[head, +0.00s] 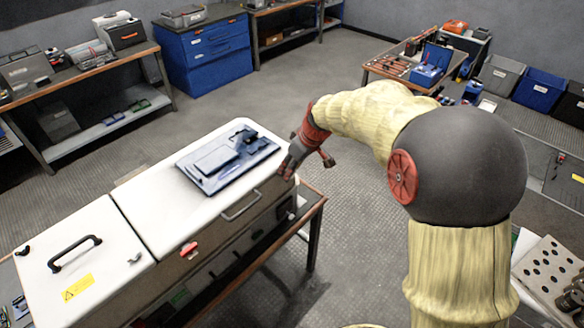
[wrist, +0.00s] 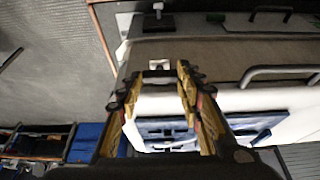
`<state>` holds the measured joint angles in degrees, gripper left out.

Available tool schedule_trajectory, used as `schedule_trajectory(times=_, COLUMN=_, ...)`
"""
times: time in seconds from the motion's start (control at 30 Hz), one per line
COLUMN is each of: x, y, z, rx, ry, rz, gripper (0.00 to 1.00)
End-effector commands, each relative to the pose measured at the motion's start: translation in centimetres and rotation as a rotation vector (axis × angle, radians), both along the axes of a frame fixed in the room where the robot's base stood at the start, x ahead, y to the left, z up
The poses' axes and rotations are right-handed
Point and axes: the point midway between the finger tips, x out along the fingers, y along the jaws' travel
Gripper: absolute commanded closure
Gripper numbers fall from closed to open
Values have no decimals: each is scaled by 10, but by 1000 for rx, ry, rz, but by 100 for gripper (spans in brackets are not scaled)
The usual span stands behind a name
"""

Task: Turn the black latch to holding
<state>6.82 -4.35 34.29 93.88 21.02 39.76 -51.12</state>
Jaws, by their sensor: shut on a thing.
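A dark bar, which looks like the black latch (wrist: 159,74), shows between my fingertips in the wrist view, with a small pale plate just beyond it. My gripper (wrist: 158,80) is shut on it, one finger on each side. In the head view my gripper (head: 288,168) is at the right end of the long white-topped cabinet (head: 160,205), near its top edge. There the gripper hides the latch, and I cannot read its position or any marking.
A blue-grey panel (head: 225,162) with dark parts lies on the cabinet top. A metal bar handle (head: 241,207) and a red part (head: 189,248) are on the cabinet's front side. A black handle (head: 75,253) stands on the left lid. Open floor (head: 350,240) lies right of the cabinet.

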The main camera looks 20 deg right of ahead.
Motion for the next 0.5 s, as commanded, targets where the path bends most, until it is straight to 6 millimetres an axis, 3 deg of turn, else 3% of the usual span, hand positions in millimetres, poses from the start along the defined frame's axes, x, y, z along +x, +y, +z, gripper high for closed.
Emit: schedule_trajectory(times=0.5, x=-1, y=1, z=1, rx=-1, ry=-1, rz=-138, gripper=89)
